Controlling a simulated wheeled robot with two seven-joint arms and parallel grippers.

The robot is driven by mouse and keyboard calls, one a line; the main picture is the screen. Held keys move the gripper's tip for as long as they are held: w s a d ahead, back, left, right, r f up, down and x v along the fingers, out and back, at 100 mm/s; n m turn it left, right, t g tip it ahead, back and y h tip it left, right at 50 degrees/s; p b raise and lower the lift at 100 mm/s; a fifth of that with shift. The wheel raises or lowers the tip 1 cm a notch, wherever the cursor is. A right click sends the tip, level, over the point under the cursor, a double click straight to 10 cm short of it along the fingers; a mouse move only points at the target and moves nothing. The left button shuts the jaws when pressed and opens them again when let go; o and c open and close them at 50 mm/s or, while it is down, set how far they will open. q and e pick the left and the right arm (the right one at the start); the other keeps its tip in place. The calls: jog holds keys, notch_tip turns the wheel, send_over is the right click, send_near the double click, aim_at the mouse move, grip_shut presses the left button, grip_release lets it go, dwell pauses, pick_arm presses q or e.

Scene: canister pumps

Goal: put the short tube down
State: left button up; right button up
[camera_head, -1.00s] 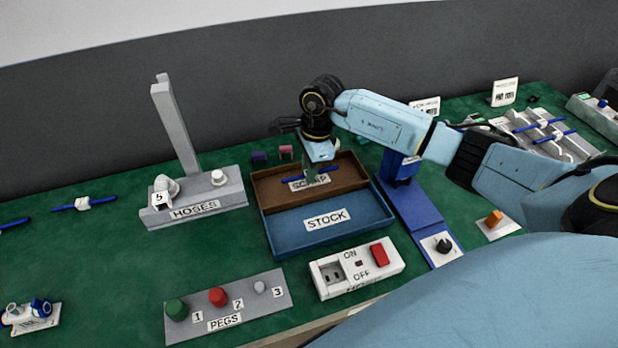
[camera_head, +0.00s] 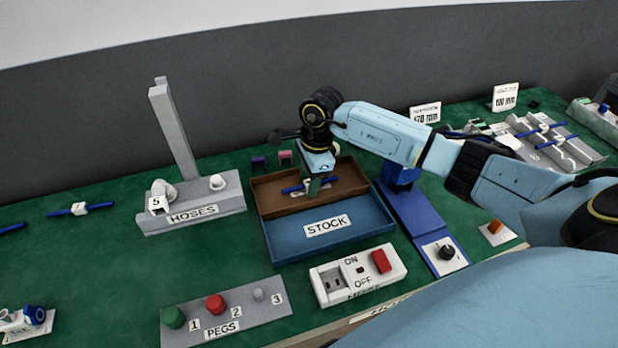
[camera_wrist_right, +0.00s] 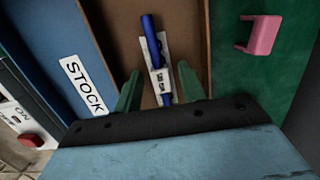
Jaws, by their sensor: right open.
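The short tube (camera_wrist_right: 148,26) is blue and lies in the brown scrap compartment (camera_head: 345,176) of the tray; it also shows in the head view (camera_head: 291,189). A white label or tag with dark lettering shows around its middle, partly hidden. My right gripper (camera_wrist_right: 159,72) is open, with one green finger on each side of the tube and visible gaps between. In the head view this gripper (camera_head: 314,186) reaches down into the compartment and hides part of the tube. My left gripper is not in view.
The blue stock compartment (camera_head: 365,216) in front is empty. A hoses stand (camera_head: 228,196) with a tall grey post is left of the tray. A switch box (camera_head: 330,287) and a pegs board (camera_head: 240,312) lie in front. A blue stand (camera_head: 408,215) is close on the right. A pink bracket (camera_wrist_right: 264,35) sits behind.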

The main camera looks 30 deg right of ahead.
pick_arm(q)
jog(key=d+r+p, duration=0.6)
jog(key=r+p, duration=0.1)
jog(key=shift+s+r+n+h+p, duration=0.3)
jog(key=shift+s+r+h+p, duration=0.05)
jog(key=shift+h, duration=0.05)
pick_arm(e)
notch_tip(320, 180, up, 12)
jog(key=d, duration=0.1)
jog(key=shift+s+d, duration=0.2)
jog(key=shift+d, duration=0.1)
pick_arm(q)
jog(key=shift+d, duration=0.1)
